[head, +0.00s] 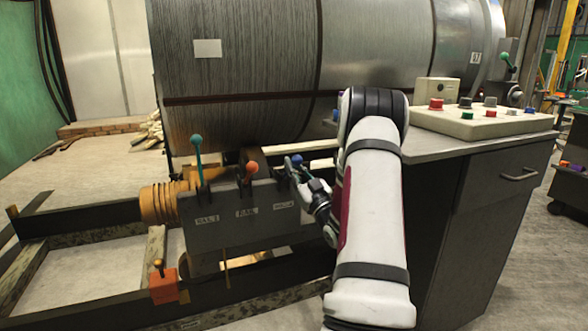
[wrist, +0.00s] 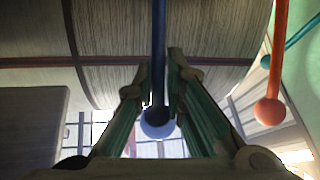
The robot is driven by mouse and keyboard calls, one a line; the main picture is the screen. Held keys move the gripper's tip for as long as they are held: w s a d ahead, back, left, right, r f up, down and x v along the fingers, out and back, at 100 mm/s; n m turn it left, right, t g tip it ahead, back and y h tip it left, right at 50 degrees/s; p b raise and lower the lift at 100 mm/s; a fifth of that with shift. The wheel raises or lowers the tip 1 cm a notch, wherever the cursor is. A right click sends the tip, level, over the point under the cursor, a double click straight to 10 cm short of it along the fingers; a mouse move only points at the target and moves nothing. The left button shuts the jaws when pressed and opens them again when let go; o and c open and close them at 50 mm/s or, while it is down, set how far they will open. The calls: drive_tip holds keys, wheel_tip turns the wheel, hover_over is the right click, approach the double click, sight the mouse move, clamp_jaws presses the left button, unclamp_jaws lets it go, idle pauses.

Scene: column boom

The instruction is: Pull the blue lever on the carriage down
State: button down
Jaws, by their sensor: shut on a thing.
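The blue lever (head: 297,159) stands at the right end of the row of levers on the grey carriage (head: 235,225), its blue knob at the top. My gripper (head: 300,172) is at this lever in the head view, coming from the right. In the wrist view my gripper (wrist: 160,68) has its green-sided fingers on both sides of the lever's dark shaft (wrist: 159,30), shut on it. The dark blue knob (wrist: 157,124) shows between the fingers, nearer the camera. The lever's foot is hidden in the wrist view.
An orange lever (head: 251,168) and a teal lever (head: 197,150) stand left of the blue one. A large metal cylinder (head: 260,60) lies behind the carriage. A grey cabinet with a button panel (head: 480,122) is close on the right of my arm.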

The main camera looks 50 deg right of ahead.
drive_tip(key=c, duration=1.7)
unclamp_jaws()
drive_tip(key=shift+s+d+r, duration=0.2)
drive_tip(key=shift+s+r, duration=0.1)
drive_tip(key=shift+r, duration=0.2)
drive_tip(key=shift+a, duration=0.1)
drive_tip(key=shift+w+a+f, duration=0.1)
drive_tip(key=shift+f, duration=0.15)
drive_tip(key=v, duration=1.2)
